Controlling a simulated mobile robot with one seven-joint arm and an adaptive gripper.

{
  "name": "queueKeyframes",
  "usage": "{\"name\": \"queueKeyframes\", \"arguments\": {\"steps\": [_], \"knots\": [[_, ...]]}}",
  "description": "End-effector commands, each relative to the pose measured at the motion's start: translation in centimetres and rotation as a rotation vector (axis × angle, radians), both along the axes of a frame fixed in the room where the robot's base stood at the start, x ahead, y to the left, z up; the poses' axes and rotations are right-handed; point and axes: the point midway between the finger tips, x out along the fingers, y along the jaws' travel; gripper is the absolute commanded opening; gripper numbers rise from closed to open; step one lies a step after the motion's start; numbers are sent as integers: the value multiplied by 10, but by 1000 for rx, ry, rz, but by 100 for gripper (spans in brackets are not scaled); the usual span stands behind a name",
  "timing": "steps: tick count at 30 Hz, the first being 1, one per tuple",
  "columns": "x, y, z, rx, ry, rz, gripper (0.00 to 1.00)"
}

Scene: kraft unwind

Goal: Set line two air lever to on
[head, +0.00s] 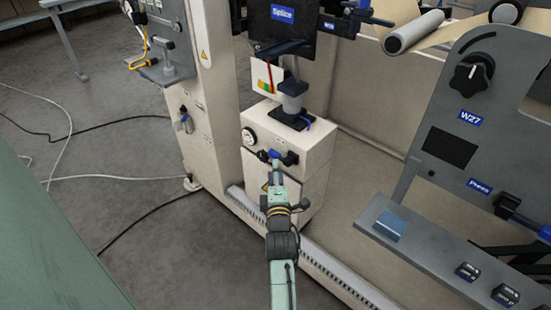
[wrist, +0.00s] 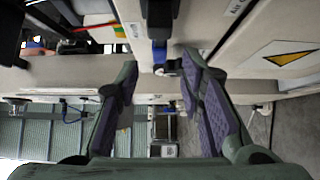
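A lever with a blue handle (wrist: 159,52) hangs from a black body (wrist: 158,14) at the top middle of the wrist view. In the head view the blue handle (head: 275,154) shows on the front of a cream cabinet (head: 290,140), left of a black fitting (head: 290,158). My gripper (wrist: 160,70) is open, with its purple-padded fingers wide apart and nothing held. The handle lies at the fingertips, nearer the right finger; I cannot tell whether they touch. In the head view my gripper (head: 275,168) is right in front of the handle. The line number is not readable.
A round gauge (head: 249,136) sits left of the lever, and a yellow warning label (wrist: 292,58) below it. Another valve (head: 184,121) is on the cream column at left. Cables (head: 75,178) cross the floor at left.

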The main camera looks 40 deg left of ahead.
Motion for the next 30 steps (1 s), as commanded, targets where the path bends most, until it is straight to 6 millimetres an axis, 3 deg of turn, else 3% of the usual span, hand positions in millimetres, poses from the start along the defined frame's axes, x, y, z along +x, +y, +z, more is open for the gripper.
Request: {"name": "queueKeyframes", "arguments": {"steps": [9, 21, 30], "knots": [[38, 32, 1, 1, -1, 1, 35], [44, 38, 0, 2, 1, 1, 35], [44, 37, 0, 2, 1, 0, 16]]}}
